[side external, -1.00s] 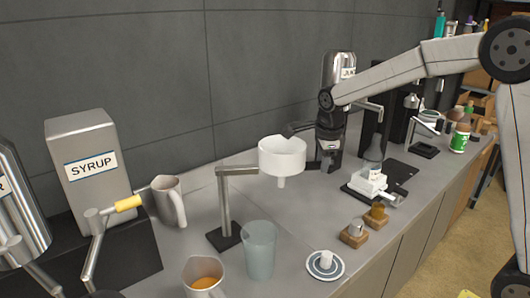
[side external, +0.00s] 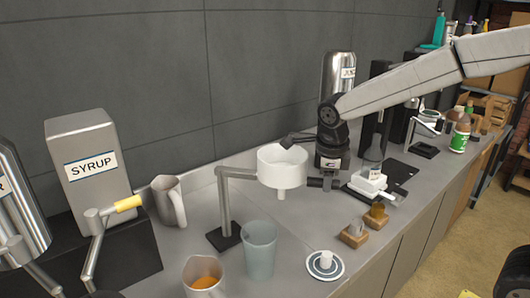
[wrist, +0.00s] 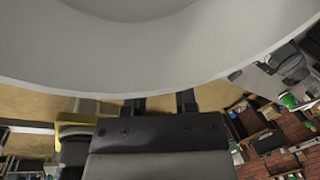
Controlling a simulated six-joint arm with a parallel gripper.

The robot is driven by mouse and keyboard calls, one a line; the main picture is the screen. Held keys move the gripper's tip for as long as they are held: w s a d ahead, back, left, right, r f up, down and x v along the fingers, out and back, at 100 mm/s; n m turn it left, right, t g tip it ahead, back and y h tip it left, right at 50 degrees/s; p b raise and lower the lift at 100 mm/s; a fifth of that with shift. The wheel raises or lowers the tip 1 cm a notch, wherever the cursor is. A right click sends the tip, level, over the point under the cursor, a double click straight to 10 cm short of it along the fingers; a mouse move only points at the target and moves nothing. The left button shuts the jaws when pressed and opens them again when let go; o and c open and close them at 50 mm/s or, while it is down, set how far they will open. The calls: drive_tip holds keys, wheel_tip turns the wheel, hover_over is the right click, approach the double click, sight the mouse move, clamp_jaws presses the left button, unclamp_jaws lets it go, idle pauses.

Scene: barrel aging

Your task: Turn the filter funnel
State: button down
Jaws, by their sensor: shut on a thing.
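The white filter funnel (side external: 282,168) sits at the end of a grey stand arm (side external: 237,174) over the counter, with its spout pointing down. It fills the top of the wrist view (wrist: 120,50). My gripper (side external: 312,182) is at the funnel's right side, low on its wall, and is shut on it. In the wrist view, the two dark fingers (wrist: 161,103) reach up to the funnel's lower edge. Their exact contact is hidden by the funnel.
A clear glass (side external: 260,250) and a pitcher with amber liquid (side external: 204,278) stand in front of the stand. A metal pitcher (side external: 169,201) is at left, a white scale-like item (side external: 368,184) at right. A saucer (side external: 325,265) lies at the counter's front.

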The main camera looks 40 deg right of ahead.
drive_tip(key=shift+s+a+r+m, duration=0.1)
drive_tip(key=shift+s+a+m, duration=0.45)
drive_tip(key=shift+a, duration=0.4)
drive_tip(key=shift+s+a+m, duration=0.45)
drive_tip(key=shift+s+a, duration=0.15)
drive_tip(key=shift+a, duration=0.3)
drive_tip(key=shift+c, duration=2)
unclamp_jaws()
wheel_tip(320, 180, up, 8)
drive_tip(key=a, duration=0.1)
drive_tip(key=shift+s+a+f, duration=0.2)
drive_tip(key=shift+s, duration=0.2)
